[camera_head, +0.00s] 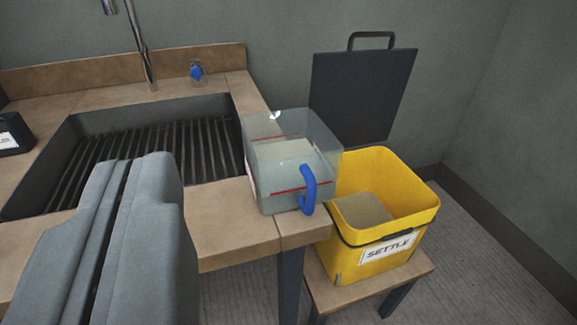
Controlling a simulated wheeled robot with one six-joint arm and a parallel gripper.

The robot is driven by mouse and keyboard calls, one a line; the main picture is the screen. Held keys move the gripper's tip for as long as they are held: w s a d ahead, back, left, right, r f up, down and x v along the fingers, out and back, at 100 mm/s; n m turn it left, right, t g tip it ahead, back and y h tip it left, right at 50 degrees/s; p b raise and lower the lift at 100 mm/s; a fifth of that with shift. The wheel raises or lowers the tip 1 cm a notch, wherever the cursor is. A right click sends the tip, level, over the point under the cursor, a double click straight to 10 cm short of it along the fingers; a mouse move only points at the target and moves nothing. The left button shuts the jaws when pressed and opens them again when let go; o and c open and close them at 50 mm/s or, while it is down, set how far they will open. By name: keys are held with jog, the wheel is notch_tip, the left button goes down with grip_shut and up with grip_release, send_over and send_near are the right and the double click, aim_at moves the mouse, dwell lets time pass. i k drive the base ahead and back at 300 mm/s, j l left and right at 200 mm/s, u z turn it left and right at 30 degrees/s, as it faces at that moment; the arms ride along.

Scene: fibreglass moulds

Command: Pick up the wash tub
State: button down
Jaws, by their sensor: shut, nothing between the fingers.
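The likely wash tub is a clear square container (262,180) with a blue handle on its front right side and red lines on its walls. It stands upright at the right end of the wooden counter and holds pale, cloudy contents. My gripper (122,172) is at the lower left, its two grey fingers shut together with nothing between them. In the picture it is left of the tub and apart from it, and it covers part of the sink and counter front.
A dark sink (215,140) with a ribbed bottom and a tap (140,50) is left of the tub. A yellow bin (400,220) marked SETTLE stands close right on a low wooden stand (350,295). A dark panel with a handle (362,95) rises behind it. Floor shows at right.

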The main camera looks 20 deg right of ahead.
aim_at(293, 160)
jog(key=k+j, duration=0.1)
jog(key=j, duration=0.4)
jog(key=j+z, duration=0.1)
jog(key=j, duration=0.45)
jog(key=k+j, duration=0.15)
jog(key=j, duration=0.35)
